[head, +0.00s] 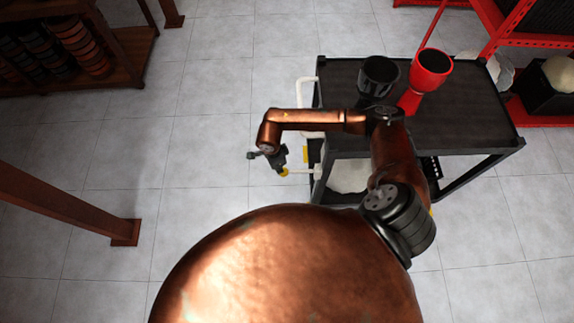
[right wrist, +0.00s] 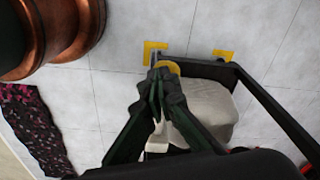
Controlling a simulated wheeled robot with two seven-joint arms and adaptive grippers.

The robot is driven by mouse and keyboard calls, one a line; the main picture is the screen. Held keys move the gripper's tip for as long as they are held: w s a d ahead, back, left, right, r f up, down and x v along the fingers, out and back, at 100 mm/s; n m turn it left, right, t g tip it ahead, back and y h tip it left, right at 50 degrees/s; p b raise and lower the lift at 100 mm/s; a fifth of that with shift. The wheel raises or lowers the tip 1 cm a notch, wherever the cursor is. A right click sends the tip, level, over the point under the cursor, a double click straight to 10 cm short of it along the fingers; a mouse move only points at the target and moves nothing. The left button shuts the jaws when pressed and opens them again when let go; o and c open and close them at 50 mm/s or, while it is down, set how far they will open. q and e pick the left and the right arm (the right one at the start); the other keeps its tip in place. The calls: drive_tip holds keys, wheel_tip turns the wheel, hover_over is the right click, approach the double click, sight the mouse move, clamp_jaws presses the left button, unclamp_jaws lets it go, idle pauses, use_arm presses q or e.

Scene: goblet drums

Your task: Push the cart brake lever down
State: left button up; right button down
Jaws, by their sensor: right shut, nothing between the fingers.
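The cart (head: 460,100) is a black trolley right of centre in the head view, with a white push handle (head: 304,92) at its left end. A pale bar with a yellow tip (head: 285,172), apparently the brake lever, sticks out low on the cart's left side. My right gripper (head: 279,161) is shut and empty, right by this tip. In the right wrist view my shut fingertips (right wrist: 160,76) overlap a round yellow end (right wrist: 172,66); I cannot tell whether they touch it. Fingers hide part of the lever. My left gripper is not in view.
A black goblet drum (head: 378,75) and a red one (head: 430,70) stand on the cart top, near my right arm. A pale sack-like thing (right wrist: 208,108) is on the lower level. Yellow corner marks (right wrist: 226,54) lie on the floor. Tiled floor to the left is clear.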

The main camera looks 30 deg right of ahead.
wheel_tip(320, 180, up, 12)
drive_tip(key=a, duration=0.1)
drive_tip(key=shift+w, duration=0.15)
drive_tip(key=shift+a+f, duration=0.1)
drive_tip(key=shift+a, duration=0.05)
idle(0.5)
